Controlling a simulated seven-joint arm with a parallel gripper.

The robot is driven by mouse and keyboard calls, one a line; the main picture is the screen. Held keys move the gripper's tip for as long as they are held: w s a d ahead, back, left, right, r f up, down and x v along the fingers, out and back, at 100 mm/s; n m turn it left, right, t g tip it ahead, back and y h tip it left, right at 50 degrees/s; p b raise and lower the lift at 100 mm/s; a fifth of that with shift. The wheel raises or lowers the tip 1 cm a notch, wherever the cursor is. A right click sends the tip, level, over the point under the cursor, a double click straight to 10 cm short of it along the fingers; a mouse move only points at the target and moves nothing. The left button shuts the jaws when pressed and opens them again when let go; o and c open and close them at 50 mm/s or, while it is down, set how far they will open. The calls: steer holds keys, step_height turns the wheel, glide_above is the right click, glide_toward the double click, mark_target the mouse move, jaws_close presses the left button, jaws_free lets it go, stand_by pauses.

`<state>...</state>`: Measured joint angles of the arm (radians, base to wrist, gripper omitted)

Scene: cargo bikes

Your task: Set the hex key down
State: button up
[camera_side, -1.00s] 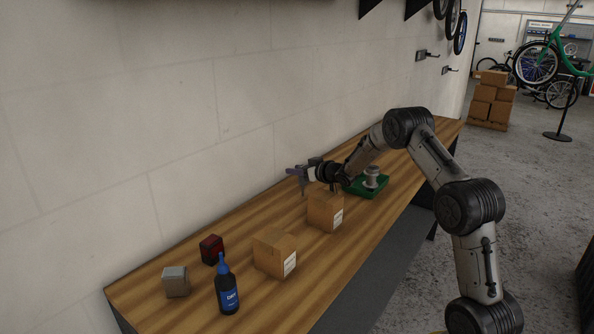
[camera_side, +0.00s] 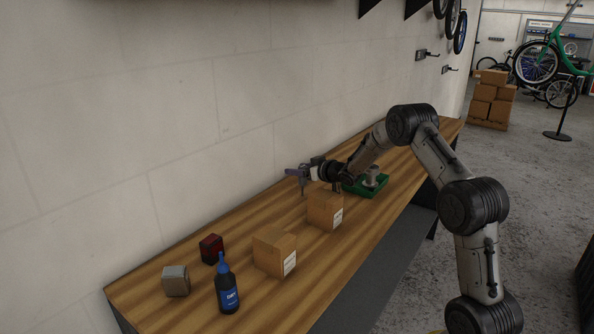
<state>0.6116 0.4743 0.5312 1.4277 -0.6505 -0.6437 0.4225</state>
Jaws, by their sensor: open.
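My gripper (camera_side: 299,178) is open above the far side of the wooden bench, near the wall and just behind and left of a cardboard box. Its purplish finger points left and another finger points down. I cannot make out a hex key; it is too small to see or hidden by the gripper or the boxes. Whether the fingertips touch the bench top is not clear at this size.
The cardboard box (camera_side: 324,211) stands close to my gripper, and a second box (camera_side: 274,254) nearer. A green tray (camera_side: 352,189) with grey parts lies behind the wrist.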

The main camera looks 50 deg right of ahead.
steer(key=v, duration=1.1)
steer(key=s+a+r+g, duration=0.2)
steer(key=s+a+r, duration=0.3)
steer(key=a, duration=0.2)
steer(key=s+a+r+g, duration=0.2)
steer(key=s+a+r, duration=0.3)
steer(key=a, duration=0.3)
steer(key=s+a+f+n+g+y, duration=0.1)
steer(key=s+a+g, duration=0.1)
steer(key=s+a, duration=0.5)
steer(key=s+a+f+n+g+y, duration=0.1)
steer(key=s+a, duration=0.6)
steer(key=s, duration=0.8)
steer(key=shift+f+n+g+y, duration=0.3)
steer(key=shift+f+g+y, duration=0.3)
steer(key=shift+f+g, duration=0.15)
